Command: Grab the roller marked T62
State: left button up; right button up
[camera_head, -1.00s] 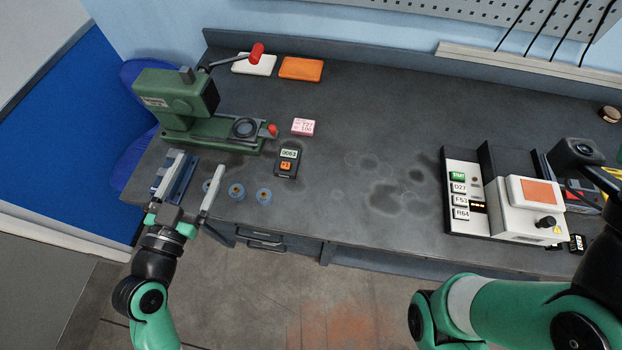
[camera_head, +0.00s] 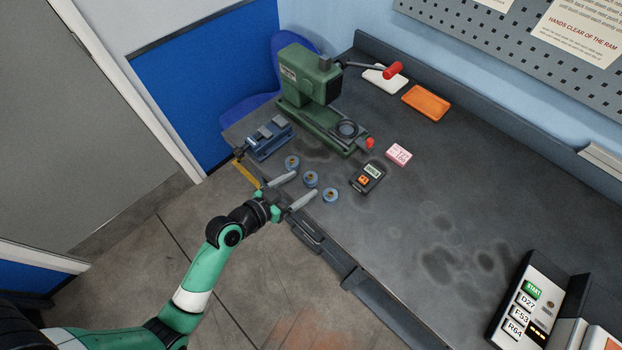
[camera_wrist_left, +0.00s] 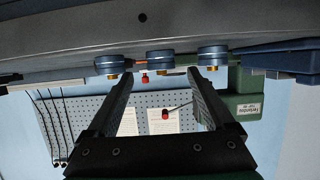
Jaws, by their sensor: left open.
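Three blue rollers with brass-coloured centres stand in a row near the front left edge of the bench: a far-left roller (camera_head: 292,162), a middle roller (camera_head: 311,179) and a right roller (camera_head: 330,195). I cannot read a T62 mark on any of them. My left gripper (camera_head: 303,184) is open and empty at the bench's front edge, its fingers pointing toward the row. In the left wrist view, which looks upside down, the middle roller (camera_wrist_left: 159,59) lies between the open fingers' lines, beyond the tips. My right gripper is not in view.
A blue vise (camera_head: 268,138) and a green press (camera_head: 312,85) with a red-knobbed lever stand behind the rollers. A black meter (camera_head: 368,177) and a pink labelled block (camera_head: 398,154) lie to the right. The bench (camera_head: 450,200) is clear toward the white button panel (camera_head: 521,312).

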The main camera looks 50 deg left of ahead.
aim_at(309, 178)
pick_arm(q)
jog(key=b+x, duration=0.1)
jog(key=x, duration=0.4)
jog(key=shift+w+a+r, duration=0.1)
jog(key=shift+w, duration=0.05)
grip_shut()
